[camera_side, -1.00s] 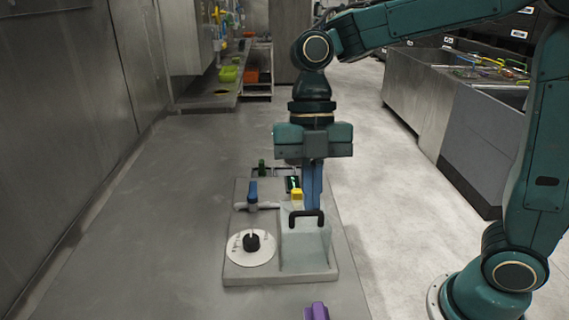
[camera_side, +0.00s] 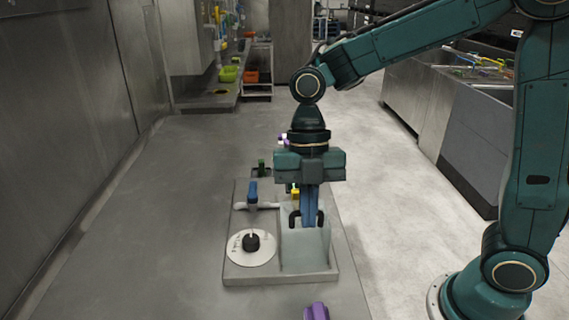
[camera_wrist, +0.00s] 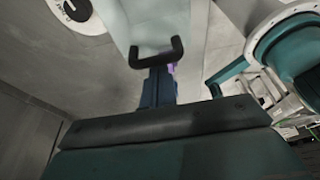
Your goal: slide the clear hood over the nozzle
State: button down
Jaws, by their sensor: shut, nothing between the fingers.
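The clear hood (camera_side: 305,250) is a see-through box on the right part of the grey base plate. Its black bar handle (camera_side: 293,217) stands at its top and also shows in the wrist view (camera_wrist: 176,48). My gripper (camera_side: 309,222) points down with its blue fingers shut and empty. In the side view the fingers cover the middle of the handle; in the wrist view the fingertips (camera_wrist: 158,72) show close by the bar. Contact cannot be told. A yellow piece (camera_side: 295,192) shows behind the hood, partly hidden by my gripper; whether it is the nozzle is unclear.
A white dial with a black knob (camera_side: 251,242) lies left of the hood. A blue-handled lever on a grey pipe (camera_side: 253,192) stands behind it. A purple object (camera_side: 317,311) lies near the front edge. The bench to the left is clear.

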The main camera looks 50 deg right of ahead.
jog(key=shift+d, duration=0.1)
dwell(0.3)
jog(key=w+d, duration=1)
jog(key=shift+w, duration=0.15)
jog(key=shift+d, duration=0.1)
